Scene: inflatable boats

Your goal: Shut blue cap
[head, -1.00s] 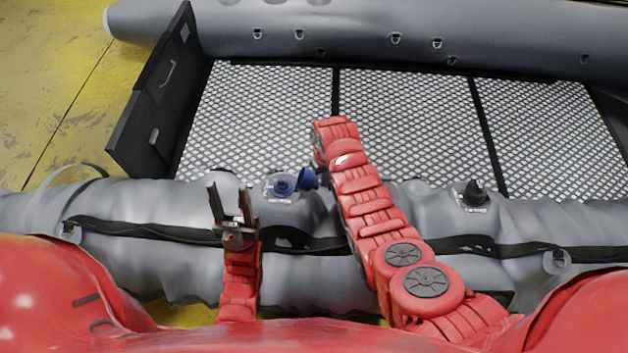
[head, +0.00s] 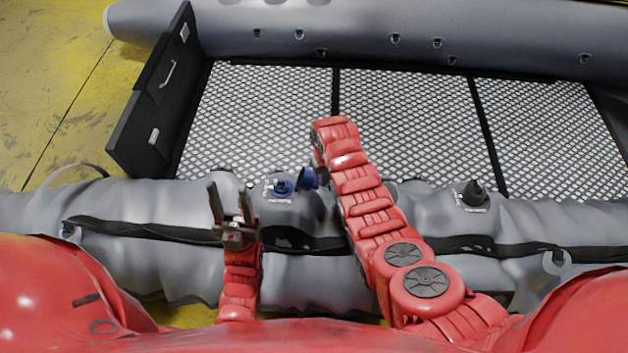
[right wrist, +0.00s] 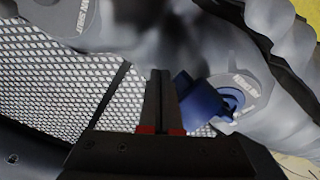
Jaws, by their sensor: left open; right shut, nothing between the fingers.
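The blue cap (head: 308,179) stands open beside its blue valve (head: 282,187) on the near grey tube. In the right wrist view the cap (right wrist: 188,88) is just right of my right gripper's fingers (right wrist: 160,80), very close to them; I cannot tell if they touch. The valve (right wrist: 226,104) shows further right, partly behind the cap. My right gripper is shut and empty; in the head view it is hidden behind its own wrist. My left gripper (head: 229,190) is open and empty, its fingers pointing up, left of the valve.
The near grey tube (head: 400,205) carries a black strap and a black capped valve (head: 474,194) to the right. Beyond it lies the patterned boat floor (head: 260,120), open and clear. A black board (head: 150,105) stands at its left end.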

